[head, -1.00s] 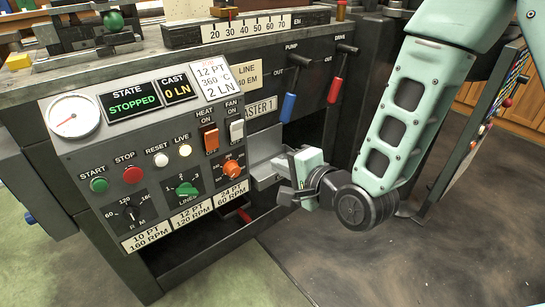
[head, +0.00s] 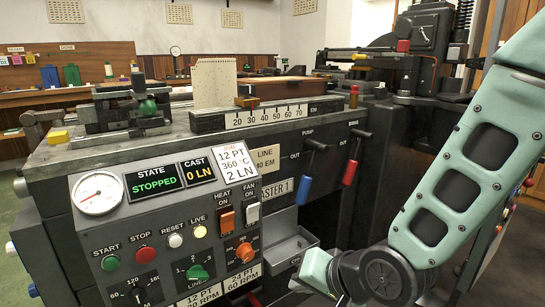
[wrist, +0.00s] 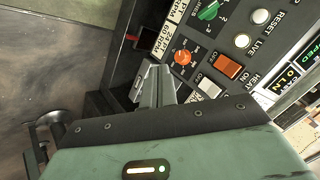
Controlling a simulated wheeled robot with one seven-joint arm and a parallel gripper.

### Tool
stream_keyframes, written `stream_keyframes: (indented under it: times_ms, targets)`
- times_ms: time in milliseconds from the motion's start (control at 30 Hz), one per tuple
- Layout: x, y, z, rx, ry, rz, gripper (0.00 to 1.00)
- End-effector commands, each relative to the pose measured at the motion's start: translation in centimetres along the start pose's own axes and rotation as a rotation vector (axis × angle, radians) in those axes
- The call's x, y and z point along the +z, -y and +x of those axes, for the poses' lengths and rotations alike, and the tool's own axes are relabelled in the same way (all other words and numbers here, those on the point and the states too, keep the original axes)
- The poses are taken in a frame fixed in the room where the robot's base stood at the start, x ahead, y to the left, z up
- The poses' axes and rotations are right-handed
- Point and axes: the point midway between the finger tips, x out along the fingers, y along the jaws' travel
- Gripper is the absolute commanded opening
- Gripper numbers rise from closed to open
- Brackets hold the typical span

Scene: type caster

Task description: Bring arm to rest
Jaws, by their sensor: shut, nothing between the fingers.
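My arm (head: 450,165) comes in from the right in the head view and bends down at a dark joint near the bottom edge. The panel (head: 120,235) reads STOPPED and 0 LN in the head view.
A grey open tray (head: 290,250) juts from the machine front close to my arm. Blue (head: 304,190) and red (head: 350,172) lever handles stand above it. A bench (head: 60,85) with small coloured items is at the back left. Dark floor (wrist: 50,50) is clear in the wrist view.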

Motion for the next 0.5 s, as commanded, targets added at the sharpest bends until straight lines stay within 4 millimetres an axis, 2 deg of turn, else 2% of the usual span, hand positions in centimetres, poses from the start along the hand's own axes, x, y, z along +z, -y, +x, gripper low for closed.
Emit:
stream_keyframes:
  times_ms: [200,500]
  targets:
    - [3.9,-1.6,-5.6,0.199,0.238,-0.390,0.00]
    - [7.8,-4.2,-13.4,0.335,0.554,-0.751,0.00]
